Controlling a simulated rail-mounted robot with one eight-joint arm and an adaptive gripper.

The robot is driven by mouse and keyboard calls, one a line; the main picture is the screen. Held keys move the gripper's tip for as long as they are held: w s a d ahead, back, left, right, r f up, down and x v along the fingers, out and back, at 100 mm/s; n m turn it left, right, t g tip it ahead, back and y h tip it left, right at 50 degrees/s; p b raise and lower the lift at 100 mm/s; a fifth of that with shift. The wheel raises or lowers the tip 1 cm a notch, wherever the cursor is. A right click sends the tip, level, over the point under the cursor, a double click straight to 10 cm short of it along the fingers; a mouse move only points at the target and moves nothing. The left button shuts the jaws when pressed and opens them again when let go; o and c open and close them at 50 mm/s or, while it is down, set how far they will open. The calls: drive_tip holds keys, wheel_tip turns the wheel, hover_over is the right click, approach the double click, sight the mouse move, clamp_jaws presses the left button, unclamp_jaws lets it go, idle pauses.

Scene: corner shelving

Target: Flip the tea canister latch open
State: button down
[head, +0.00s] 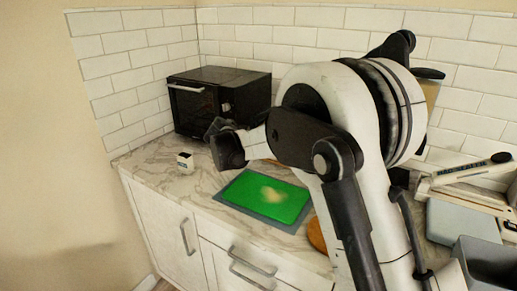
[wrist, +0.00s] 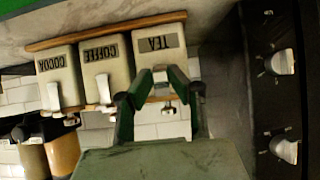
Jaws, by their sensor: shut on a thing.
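The tea canister (wrist: 160,42) is cream with a dark TEA label and appears upside down in the wrist view, at the right end of a row of three. Its pale latch (wrist: 160,78) shows at the lid edge between my fingers. My gripper (wrist: 160,80) is at this lid, one finger on each side, shut on the canister at its latch end; the exact contact is hard to see. The latch's angle is unclear. In the head view my gripper (head: 228,148) is above the counter, in front of the black oven, and the canisters are hidden behind my arm.
Coffee (wrist: 106,62) and cocoa (wrist: 57,72) canisters stand beside the tea one, by a wooden strip (wrist: 105,31). The black oven (head: 215,100) with knobs is close to my gripper. A green board (head: 262,197) and small white box (head: 185,160) are on the counter.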

drive_tip(key=shift+f+t+b, duration=0.2)
drive_tip(key=shift+t+b, duration=0.1)
drive_tip(key=shift+b, duration=0.05)
idle(0.3)
drive_tip(key=c, duration=1.6)
unclamp_jaws()
drive_tip(key=shift+c, duration=0.2)
drive_tip(key=v, duration=1.2)
